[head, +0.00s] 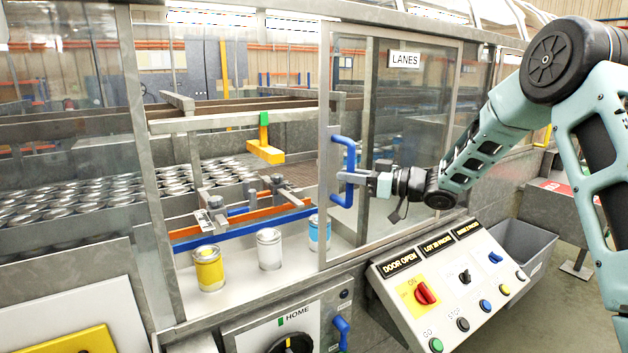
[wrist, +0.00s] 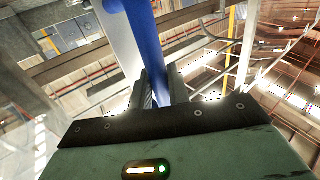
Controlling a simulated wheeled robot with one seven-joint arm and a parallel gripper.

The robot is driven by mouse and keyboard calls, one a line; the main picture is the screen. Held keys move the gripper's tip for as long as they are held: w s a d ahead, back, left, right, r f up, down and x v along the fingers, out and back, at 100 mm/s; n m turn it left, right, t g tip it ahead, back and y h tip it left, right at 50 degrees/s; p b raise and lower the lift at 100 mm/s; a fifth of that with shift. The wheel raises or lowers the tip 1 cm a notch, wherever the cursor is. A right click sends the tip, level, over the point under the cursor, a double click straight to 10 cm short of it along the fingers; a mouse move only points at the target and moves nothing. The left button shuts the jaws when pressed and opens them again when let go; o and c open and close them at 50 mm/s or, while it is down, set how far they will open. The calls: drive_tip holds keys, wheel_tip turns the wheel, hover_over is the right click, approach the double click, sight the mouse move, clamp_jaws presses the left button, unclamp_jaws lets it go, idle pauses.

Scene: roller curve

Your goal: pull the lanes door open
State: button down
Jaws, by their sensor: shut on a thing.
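The lanes door is a clear panel in a grey metal frame (head: 324,110), with a "LANES" label (head: 405,60) near its top. A blue handle (head: 345,152) is mounted on the left side of its frame. My gripper (head: 366,180) is shut on the lower part of the blue handle, coming from the right. In the wrist view the blue handle (wrist: 146,40) runs down between the two dark fingers of my gripper (wrist: 160,90). The door stands at an angle to the guard's front, and an opening shows to its left.
A yellow can (head: 208,268), a white can (head: 269,250) and a blue-and-white can (head: 319,233) stand on the ledge by the door. A control panel (head: 450,285) with knobs and buttons juts out below. A grey bin (head: 525,248) is at the right. Many cans fill the left bed.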

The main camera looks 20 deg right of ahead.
drive_tip(key=w+d, duration=0.2)
drive_tip(key=d, duration=0.7)
drive_tip(key=shift+w+d+p, duration=0.35)
drive_tip(key=shift+r, duration=0.1)
drive_tip(key=c, duration=1.4)
unclamp_jaws()
drive_tip(key=b+v, duration=0.6)
drive_tip(key=v, duration=1.1)
drive_tip(key=shift+s+d, duration=0.15)
